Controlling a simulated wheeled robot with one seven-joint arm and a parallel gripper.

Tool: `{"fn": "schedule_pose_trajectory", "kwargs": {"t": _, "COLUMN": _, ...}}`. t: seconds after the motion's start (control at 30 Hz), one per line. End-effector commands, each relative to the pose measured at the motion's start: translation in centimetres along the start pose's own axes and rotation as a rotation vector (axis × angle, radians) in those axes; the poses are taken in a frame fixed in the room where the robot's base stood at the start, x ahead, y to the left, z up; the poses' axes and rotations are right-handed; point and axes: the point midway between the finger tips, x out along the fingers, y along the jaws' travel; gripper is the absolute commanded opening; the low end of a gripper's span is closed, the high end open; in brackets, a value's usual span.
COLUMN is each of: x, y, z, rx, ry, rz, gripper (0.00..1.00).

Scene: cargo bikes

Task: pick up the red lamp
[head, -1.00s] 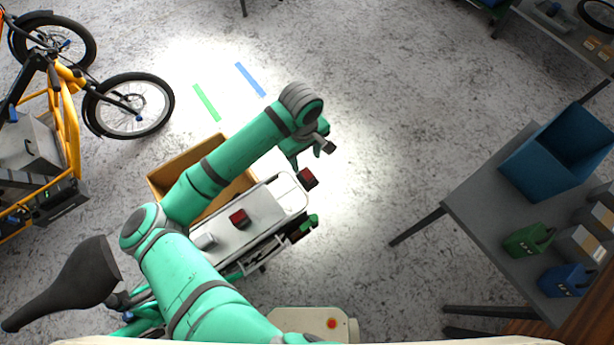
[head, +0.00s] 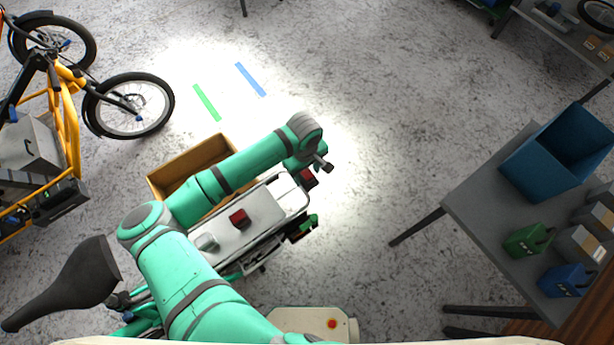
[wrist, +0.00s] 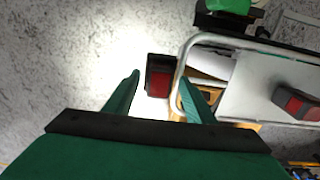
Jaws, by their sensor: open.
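One red lamp (head: 308,178) with a black housing is at the far end of the bike's pale rear rack. It shows in the wrist view (wrist: 159,80), lying in line with the gap between my fingers. A second red and dark block (head: 239,217) sits on top of the rack, and it is at the right of the wrist view (wrist: 298,104). My gripper (wrist: 160,79) is open, with one green finger on each side of the end lamp in the picture. I cannot tell how far below the fingertips it is. In the head view my wrist hides most of the gripper.
The rack (head: 262,222) has a tube rail (wrist: 184,58) close to my right finger. A brown box (head: 180,172) stands beside the rack. A grey table (head: 470,215) with a blue bin (head: 530,175) is at the right. The floor between is clear.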

Motion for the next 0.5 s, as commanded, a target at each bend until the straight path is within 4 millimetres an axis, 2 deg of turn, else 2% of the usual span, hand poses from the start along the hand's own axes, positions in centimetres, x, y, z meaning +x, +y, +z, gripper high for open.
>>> {"fn": "schedule_pose_trajectory", "kwargs": {"t": 0.23, "x": 0.13, "y": 0.01, "z": -0.02, "rx": 0.000, "ry": 0.001, "rz": 0.000, "gripper": 0.50}}
{"fn": "schedule_pose_trajectory", "kwargs": {"t": 0.4, "x": 0.11, "y": 0.01, "z": -0.02, "rx": 0.000, "ry": 0.001, "rz": 0.001, "gripper": 0.09}}
{"fn": "schedule_pose_trajectory", "kwargs": {"t": 0.43, "x": 0.11, "y": 0.01, "z": -0.02, "rx": 0.000, "ry": 0.001, "rz": 0.001, "gripper": 0.04}}
{"fn": "schedule_pose_trajectory", "kwargs": {"t": 0.5, "x": 0.10, "y": 0.02, "z": -0.02, "rx": 0.000, "ry": 0.001, "rz": 0.001, "gripper": 0.04}}
